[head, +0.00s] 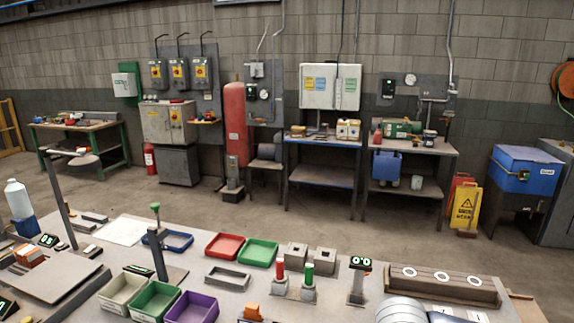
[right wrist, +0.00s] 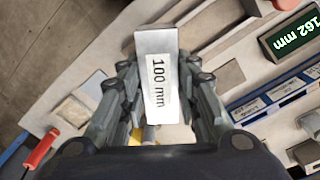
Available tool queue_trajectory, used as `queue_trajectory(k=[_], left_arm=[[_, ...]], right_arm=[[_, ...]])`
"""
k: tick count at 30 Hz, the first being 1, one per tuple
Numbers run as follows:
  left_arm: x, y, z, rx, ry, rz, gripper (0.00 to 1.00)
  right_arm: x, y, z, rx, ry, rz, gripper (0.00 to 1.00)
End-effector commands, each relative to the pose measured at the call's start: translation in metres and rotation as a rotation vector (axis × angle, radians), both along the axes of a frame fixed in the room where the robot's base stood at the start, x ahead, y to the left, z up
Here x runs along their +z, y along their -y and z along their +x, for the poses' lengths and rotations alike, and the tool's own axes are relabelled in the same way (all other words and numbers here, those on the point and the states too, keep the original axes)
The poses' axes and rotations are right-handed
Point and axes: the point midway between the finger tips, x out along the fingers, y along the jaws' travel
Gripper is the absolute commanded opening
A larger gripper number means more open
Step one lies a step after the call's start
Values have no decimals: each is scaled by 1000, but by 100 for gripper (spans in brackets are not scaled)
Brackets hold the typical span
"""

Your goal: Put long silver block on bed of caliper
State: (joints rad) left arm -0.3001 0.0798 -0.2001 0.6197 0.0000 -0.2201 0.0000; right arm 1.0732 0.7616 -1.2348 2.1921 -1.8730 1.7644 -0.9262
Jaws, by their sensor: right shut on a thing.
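The long silver block (right wrist: 157,50), with a "100 mm" label on its face, is between the fingers of my right gripper (right wrist: 160,85) in the right wrist view. The gripper is shut on it, and the block's far end sticks out past the fingers. A dark box with a "162 mm" readout (right wrist: 290,36) is at the upper right of that view. It may belong to the caliper, but I cannot tell. The caliper's bed is not clearly identifiable. I cannot make out either gripper in the head view.
In the right wrist view, a red-handled tool (right wrist: 42,148) lies at lower left and blue-edged labelled racks (right wrist: 262,105) at right.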

Motion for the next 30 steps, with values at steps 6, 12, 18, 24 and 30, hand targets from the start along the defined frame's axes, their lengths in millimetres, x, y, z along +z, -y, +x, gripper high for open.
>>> queue_trajectory(k=[6,12,18,24,30], left_arm=[[0,0,0,0,0,0,57],[0,0,0,0,0,0,57],[0,0,0,0,0,0,57],[0,0,0,0,0,0,57],[1,2,-2,0,-1,-2,57]], right_arm=[[20,19,2,348,2,1,0],[36,33,1,636,1,5,0],[45,41,-1,817,2,8,0],[47,42,-1,876,2,9,0],[47,42,4,847,4,11,0]])
